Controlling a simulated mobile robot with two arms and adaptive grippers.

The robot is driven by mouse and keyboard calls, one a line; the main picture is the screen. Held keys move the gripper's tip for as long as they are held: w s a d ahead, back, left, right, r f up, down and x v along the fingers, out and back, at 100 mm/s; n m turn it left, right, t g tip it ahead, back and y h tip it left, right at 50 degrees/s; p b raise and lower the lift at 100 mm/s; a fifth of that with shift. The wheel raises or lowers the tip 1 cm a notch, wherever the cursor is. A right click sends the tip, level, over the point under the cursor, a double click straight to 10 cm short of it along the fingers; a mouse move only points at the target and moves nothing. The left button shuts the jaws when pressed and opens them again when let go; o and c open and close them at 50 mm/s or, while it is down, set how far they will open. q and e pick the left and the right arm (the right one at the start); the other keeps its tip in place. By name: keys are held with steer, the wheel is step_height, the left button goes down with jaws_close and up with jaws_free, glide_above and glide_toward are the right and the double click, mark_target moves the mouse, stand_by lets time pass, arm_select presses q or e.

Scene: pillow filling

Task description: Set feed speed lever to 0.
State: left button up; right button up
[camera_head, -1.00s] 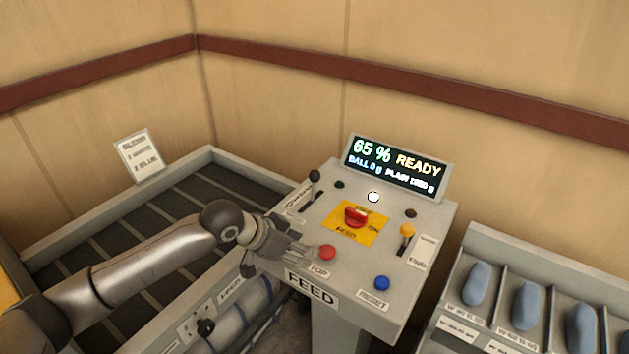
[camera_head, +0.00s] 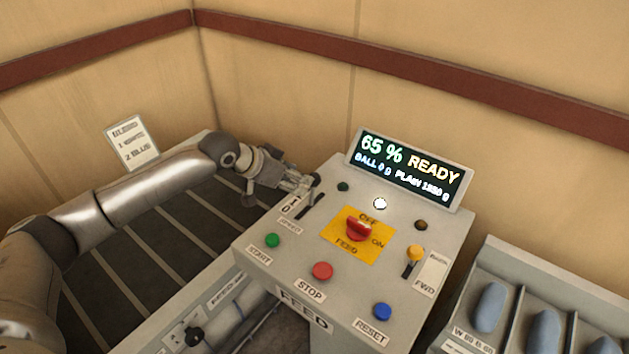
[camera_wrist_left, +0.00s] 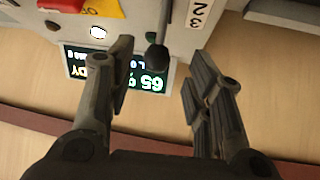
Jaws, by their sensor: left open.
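The feed speed lever has a black knob (camera_head: 316,180) at the far end of a dark slot on the left side of the grey control panel (camera_head: 290,255). My left gripper (camera_head: 303,186) is open beside the knob, coming in from the left. In the left wrist view the knob (camera_wrist_left: 157,57) shows between the two spread fingers (camera_wrist_left: 163,70), with no clear contact on either side. The display (camera_head: 408,170) reads 65 % READY. Small scale marks stand beside the slot, partly hidden near my fingers. My right gripper is not in view.
The panel also has a red rotary switch (camera_head: 358,229) on a yellow plate, green (camera_head: 272,240), red (camera_head: 322,271) and blue (camera_head: 382,311) buttons, and a yellow-knobbed lever (camera_head: 414,253). Bins with blue pillows (camera_head: 489,306) stand at the right. A slatted conveyor (camera_head: 130,245) lies left.

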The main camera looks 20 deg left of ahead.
mark_target(313, 186)
arm_select(q)
steer(key=p+x, duration=0.1)
steer(key=x, duration=0.3)
steer(key=shift+d, duration=0.15)
steer(key=p+x, duration=0.1)
steer(key=x, duration=0.3)
steer(key=shift+w+f, duration=0.1)
steer(key=shift+f, duration=0.05)
steer(key=shift+w+f, duration=0.1)
steer(key=shift+f, duration=0.05)
steer(key=shift+c, duration=0.6)
steer(key=c, duration=0.7)
jaws_close()
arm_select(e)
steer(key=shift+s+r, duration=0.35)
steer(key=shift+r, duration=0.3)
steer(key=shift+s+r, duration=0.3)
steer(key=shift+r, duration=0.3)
